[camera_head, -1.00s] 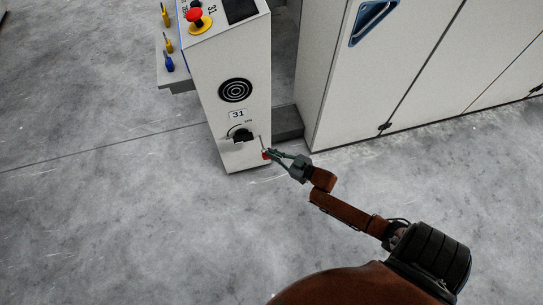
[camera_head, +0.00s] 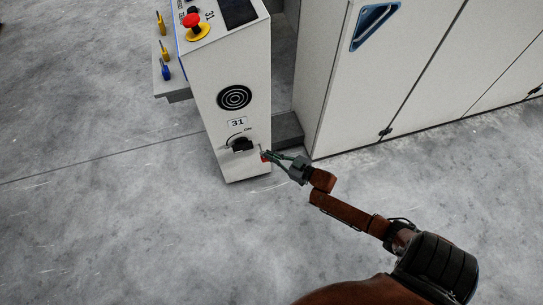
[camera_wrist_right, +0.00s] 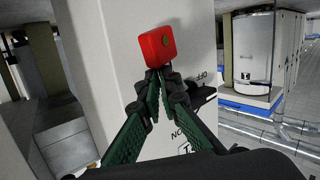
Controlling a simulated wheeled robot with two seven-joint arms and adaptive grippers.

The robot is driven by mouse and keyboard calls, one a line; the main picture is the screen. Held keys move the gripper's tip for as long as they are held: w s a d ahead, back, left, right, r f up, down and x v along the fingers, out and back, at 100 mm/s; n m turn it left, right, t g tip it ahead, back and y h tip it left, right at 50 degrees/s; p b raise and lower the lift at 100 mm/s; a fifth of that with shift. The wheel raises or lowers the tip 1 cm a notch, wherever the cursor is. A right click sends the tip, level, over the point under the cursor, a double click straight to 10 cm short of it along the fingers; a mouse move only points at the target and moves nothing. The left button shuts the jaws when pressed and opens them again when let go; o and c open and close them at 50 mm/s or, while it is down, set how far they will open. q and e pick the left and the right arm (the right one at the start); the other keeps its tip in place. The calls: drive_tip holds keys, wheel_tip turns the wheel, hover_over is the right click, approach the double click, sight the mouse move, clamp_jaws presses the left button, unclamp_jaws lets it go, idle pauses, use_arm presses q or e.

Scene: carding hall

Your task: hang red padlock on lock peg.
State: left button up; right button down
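The red padlock (camera_wrist_right: 158,48) is at my right fingertips, close to the white face of the machine post (camera_head: 228,160). A small red part of it (camera_head: 265,158) shows at the post's lower right edge in the head view. My right gripper (camera_wrist_right: 165,78) has its green fingers drawn together at the tips against the padlock's shackle side; the shackle is mostly hidden. The lock peg cannot be made out clearly behind the fingertips. My left gripper is not in view.
A black rotary switch (camera_head: 241,144) sits beside the padlock, below the label 31 (camera_head: 237,123). A red emergency button (camera_head: 193,22) is on the post's top. White cabinets (camera_head: 400,80) stand to the right. The grey floor in front is clear.

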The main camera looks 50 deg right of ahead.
drive_tip(key=shift+w+a+f, duration=0.15)
drive_tip(key=shift+a, duration=0.35)
drive_tip(key=c, duration=2.6)
unclamp_jaws()
drive_tip(key=shift+o, duration=1.4)
drive_tip(key=shift+a, duration=0.1)
drive_tip(key=shift+o, duration=1.2)
drive_tip(key=shift+f, duration=0.1)
drive_tip(key=v, duration=1.2)
drive_tip(key=shift+d, duration=0.3)
